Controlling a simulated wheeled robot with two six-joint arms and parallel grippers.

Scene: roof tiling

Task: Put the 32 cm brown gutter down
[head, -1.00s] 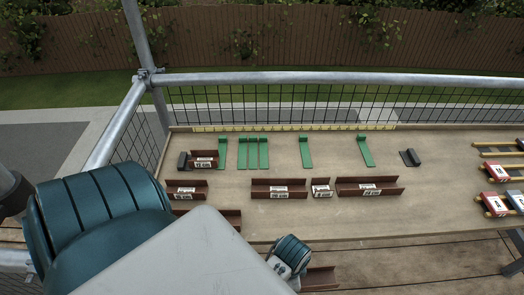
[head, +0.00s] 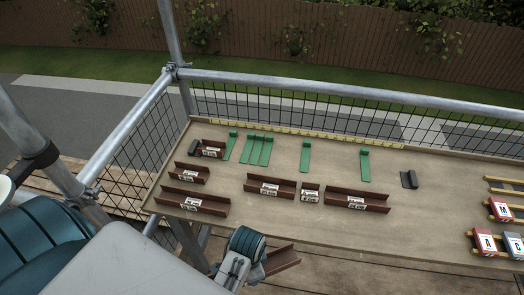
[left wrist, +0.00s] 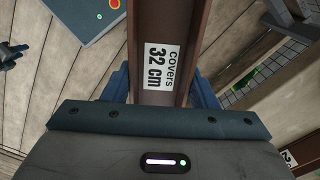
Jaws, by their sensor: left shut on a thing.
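The 32 cm brown gutter (left wrist: 178,25) is in my left gripper. Its white label in the left wrist view reads "covers 32 cm". My left gripper (left wrist: 165,88) is shut on it, a blue finger on each side. In the head view my left gripper (head: 256,268) is in front of the workbench's front edge, and the gutter (head: 283,260) sticks out to its right over the deck boards, apart from the bench top. Its other end is hidden by the gripper. A dark claw-like part (left wrist: 12,55) at the left wrist view's edge may be my right gripper; its jaws are unclear.
The workbench (head: 330,225) carries several brown gutters, such as a long one (head: 192,201) at front left. Green pieces (head: 305,157) stand behind them, and red and blue labelled items (head: 486,243) lie right. The front strip is bare. A scaffold rail (head: 330,93) runs behind.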

